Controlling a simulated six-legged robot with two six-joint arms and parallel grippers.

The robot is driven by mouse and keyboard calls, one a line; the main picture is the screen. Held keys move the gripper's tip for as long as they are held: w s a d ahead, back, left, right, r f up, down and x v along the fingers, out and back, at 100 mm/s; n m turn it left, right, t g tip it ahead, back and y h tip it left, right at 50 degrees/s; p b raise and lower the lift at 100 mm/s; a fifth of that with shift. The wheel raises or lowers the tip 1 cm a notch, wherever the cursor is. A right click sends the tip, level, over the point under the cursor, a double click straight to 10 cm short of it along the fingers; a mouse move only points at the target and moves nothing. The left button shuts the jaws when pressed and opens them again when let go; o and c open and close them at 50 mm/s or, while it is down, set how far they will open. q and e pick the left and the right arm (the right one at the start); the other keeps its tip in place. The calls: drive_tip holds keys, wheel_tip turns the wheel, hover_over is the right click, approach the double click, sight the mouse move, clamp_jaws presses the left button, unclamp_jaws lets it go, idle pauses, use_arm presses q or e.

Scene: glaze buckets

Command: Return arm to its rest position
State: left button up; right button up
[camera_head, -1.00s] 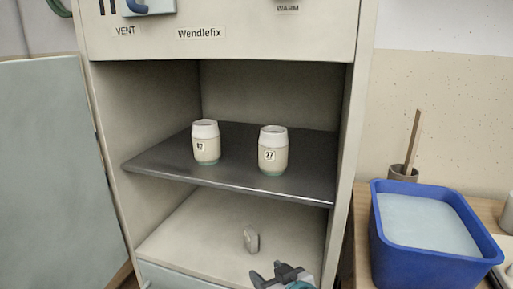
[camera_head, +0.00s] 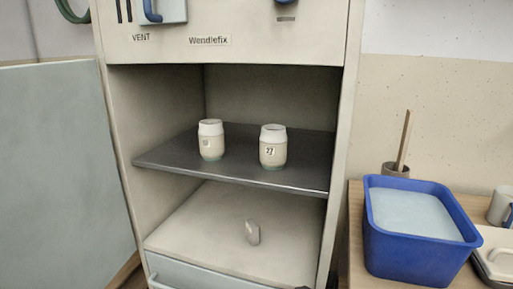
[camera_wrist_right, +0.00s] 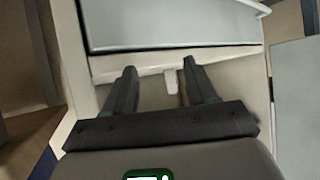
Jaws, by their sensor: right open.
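My right gripper (camera_wrist_right: 159,70) shows in the right wrist view with its two dark fingers apart and nothing between the tips. In the head view only a small dark bit of what may be my right arm shows at the bottom edge. My left gripper is in neither view. Two cream and white jars with green bases, one on the left (camera_head: 211,141) and one labelled 27 on the right (camera_head: 273,148), stand upright on the dark shelf (camera_head: 180,160) of the open cabinet.
A small grey piece (camera_head: 252,232) stands on the cabinet floor (camera_head: 200,215). The cabinet door (camera_head: 65,170) is open at left. On the right, a blue tub (camera_head: 405,245) holds pale liquid, with a brush pot (camera_head: 396,170) behind it and a mug (camera_head: 500,206) beside it.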

drive_tip(key=s+d+f+m+g+h, duration=0.1)
drive_tip(key=s+d+f+g, duration=0.2)
drive_tip(key=s+f, duration=0.5)
drive_tip(key=s+d+f+m+g, duration=0.2)
drive_tip(key=s+d+f, duration=0.1)
drive_tip(key=f, duration=0.8)
drive_tip(key=s+a+f+m+g, duration=0.1)
drive_tip(key=s+f+g, duration=0.15)
drive_tip(key=s, duration=0.55)
drive_tip(key=s+a+f+m+g, duration=0.15)
drive_tip(key=s+f, duration=0.25)
drive_tip(key=s, duration=0.4)
wheel_tip(320, 180, up, 31)
drive_tip(key=g+p, duration=0.1)
drive_tip(key=p, duration=3)
drive_tip(key=shift+d+y, duration=0.15)
drive_tip(key=shift+y, duration=0.15)
drive_tip(key=shift+w+f+m, duration=0.1)
drive_tip(key=shift+f+m, duration=0.1)
drive_tip(key=shift+m, duration=0.05)
drive_tip(key=shift+c, duration=1.3)
